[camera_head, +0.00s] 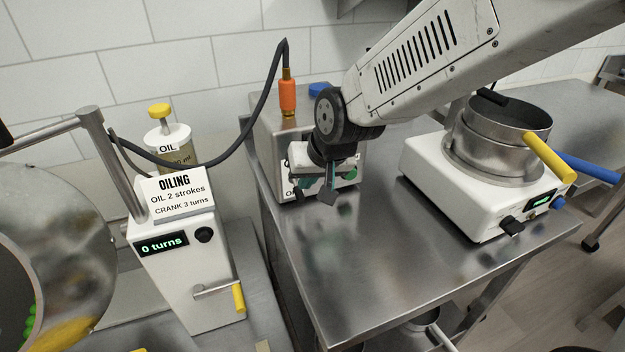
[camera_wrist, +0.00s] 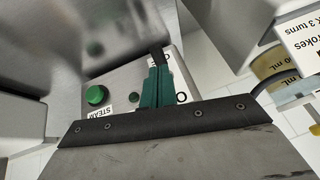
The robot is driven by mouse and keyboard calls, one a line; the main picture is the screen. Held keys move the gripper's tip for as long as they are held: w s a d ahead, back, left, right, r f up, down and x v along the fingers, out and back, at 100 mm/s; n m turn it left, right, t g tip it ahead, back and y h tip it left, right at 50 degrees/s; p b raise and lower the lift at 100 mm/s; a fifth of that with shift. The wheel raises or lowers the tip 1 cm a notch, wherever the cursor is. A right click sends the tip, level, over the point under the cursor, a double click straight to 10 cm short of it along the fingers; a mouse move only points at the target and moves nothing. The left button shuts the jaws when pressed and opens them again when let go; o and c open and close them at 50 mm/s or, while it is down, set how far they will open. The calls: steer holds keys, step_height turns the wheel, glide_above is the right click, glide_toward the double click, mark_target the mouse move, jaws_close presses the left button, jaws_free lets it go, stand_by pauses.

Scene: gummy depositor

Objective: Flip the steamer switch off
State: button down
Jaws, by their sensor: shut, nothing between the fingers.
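The steamer is a metal box (camera_head: 268,128) with a pale front panel, standing at the back left of the steel table. In the wrist view its panel (camera_wrist: 123,122) shows a round green button or lamp (camera_wrist: 97,95), a partly visible "STEAM" label (camera_wrist: 105,112) and an "O" mark (camera_wrist: 181,97). My gripper (camera_head: 328,198) is in front of this panel, pointing down in the head view. Its teal fingers (camera_wrist: 157,60) are together and empty. They cover the panel between the labels.
A white heater with a metal pot (camera_head: 492,140) and yellow handle stands right on the table. An oiling unit (camera_head: 178,265) with a yellow-handled crank stands left. A dark hose (camera_head: 235,148) arches to the orange fitting (camera_head: 287,97). The table's front (camera_head: 385,285) is clear.

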steer(key=s+d+r, duration=0.6)
steer(key=s, duration=0.3)
steer(key=shift+s+r, duration=0.3)
steer(key=shift+r, duration=0.1)
steer(key=s+d+r+m+g+h, duration=0.1)
steer(key=s+d, duration=0.6)
steer(key=d, duration=0.3)
steer(key=s+d+r+m+g+h, duration=0.1)
steer(key=s+d+m+g+h, duration=0.1)
steer(key=s+d, duration=0.5)
steer(key=d, duration=0.3)
steer(key=shift+s+d, duration=0.3)
steer(key=shift+r, duration=0.1)
